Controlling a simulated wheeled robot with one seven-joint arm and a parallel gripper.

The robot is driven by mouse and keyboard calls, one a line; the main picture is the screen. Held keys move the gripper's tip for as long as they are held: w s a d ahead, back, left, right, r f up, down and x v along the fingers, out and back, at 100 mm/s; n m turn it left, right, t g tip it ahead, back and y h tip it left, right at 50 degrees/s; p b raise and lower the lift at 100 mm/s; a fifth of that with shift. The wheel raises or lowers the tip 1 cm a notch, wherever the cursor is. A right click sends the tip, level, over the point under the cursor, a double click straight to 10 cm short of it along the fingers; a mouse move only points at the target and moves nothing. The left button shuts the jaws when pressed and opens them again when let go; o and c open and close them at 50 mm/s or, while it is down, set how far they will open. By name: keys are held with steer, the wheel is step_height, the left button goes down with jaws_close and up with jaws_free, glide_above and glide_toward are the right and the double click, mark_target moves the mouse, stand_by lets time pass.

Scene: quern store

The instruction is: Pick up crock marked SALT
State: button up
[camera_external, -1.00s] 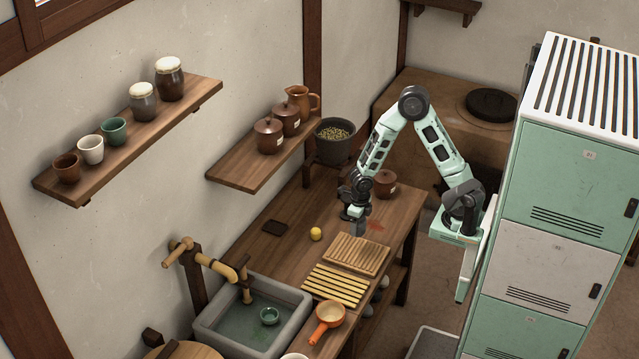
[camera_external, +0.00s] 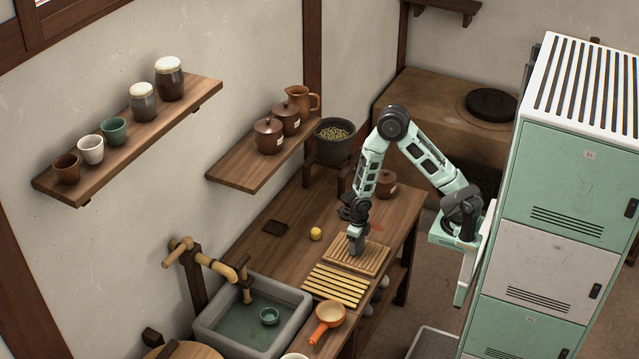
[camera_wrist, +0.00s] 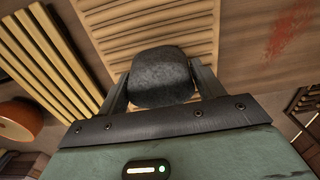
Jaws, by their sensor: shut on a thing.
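My gripper (camera_external: 356,235) is above the ribbed wooden board on the counter. In the wrist view, my gripper (camera_wrist: 161,84) is shut on a dark grey, speckled, rounded block (camera_wrist: 161,88), which hides part of the board. I cannot tell whether the block touches the board. Two brown lidded crocks with pale labels, a front one (camera_external: 268,137) and a rear one (camera_external: 287,119), stand on the right wall shelf. A third brown lidded crock (camera_external: 386,185) stands on the counter behind my arm. The labels are too small to read, so I cannot tell which is marked SALT.
The ribbed board (camera_external: 373,262) lies beside a slatted rack (camera_external: 335,286). A stone sink (camera_external: 207,331) and an orange-handled pan (camera_external: 329,318) are nearer the camera. A reddish stain (camera_wrist: 292,28) marks the counter.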

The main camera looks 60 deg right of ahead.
steer(key=shift+f, duration=0.15)
steer(key=o, duration=1.5)
steer(key=shift+c, duration=0.2)
